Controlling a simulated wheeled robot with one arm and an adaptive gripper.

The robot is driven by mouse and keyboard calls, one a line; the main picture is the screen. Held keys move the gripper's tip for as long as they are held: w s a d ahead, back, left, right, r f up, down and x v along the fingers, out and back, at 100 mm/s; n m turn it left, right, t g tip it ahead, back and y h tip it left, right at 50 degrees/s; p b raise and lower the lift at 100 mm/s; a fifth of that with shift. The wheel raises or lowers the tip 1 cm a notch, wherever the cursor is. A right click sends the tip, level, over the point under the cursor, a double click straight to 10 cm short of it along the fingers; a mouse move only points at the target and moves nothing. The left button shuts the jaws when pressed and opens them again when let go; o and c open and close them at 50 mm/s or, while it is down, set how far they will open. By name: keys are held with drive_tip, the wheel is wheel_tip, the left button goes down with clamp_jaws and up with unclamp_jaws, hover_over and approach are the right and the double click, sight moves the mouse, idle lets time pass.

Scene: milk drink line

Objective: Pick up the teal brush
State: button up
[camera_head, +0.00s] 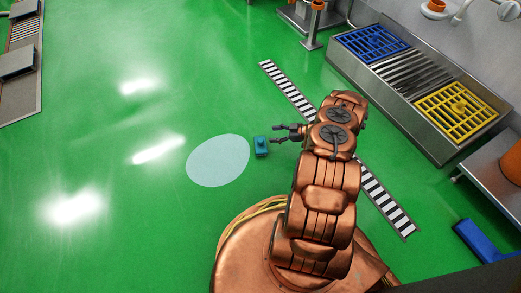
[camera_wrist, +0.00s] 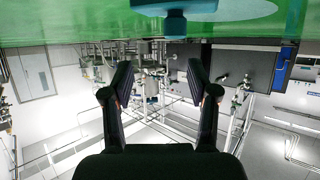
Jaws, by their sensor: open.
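The teal brush (camera_head: 261,146) is a small block with a knob, lying on the green floor beside the right edge of a pale round patch (camera_head: 217,161). In the wrist view the brush (camera_wrist: 176,10) shows at the top centre, partly cut off by the frame edge. My gripper (camera_head: 276,133) is open and empty, with its fingers pointing left, close to the brush's upper right in the head view. In the wrist view my gripper (camera_wrist: 161,80) has its two dark fingers wide apart, with nothing between them. I cannot tell whether a finger touches the brush.
A black-and-white striped strip (camera_head: 284,88) crosses the floor by my arm. A steel basin with a blue grate (camera_head: 371,43) and a yellow grate (camera_head: 455,110) stands at the right. A blue object (camera_head: 478,240) is at lower right.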

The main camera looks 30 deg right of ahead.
sight(260, 140)
drive_tip(key=shift+s+a+f, duration=0.45)
drive_tip(key=shift+s+f, duration=0.15)
drive_tip(key=shift+f, duration=0.2)
drive_tip(key=shift+b+x, duration=2.25)
drive_tip(key=shift+x, duration=1.4)
drive_tip(key=shift+s+a, duration=0.15)
drive_tip(key=shift+a, duration=0.05)
clamp_jaws()
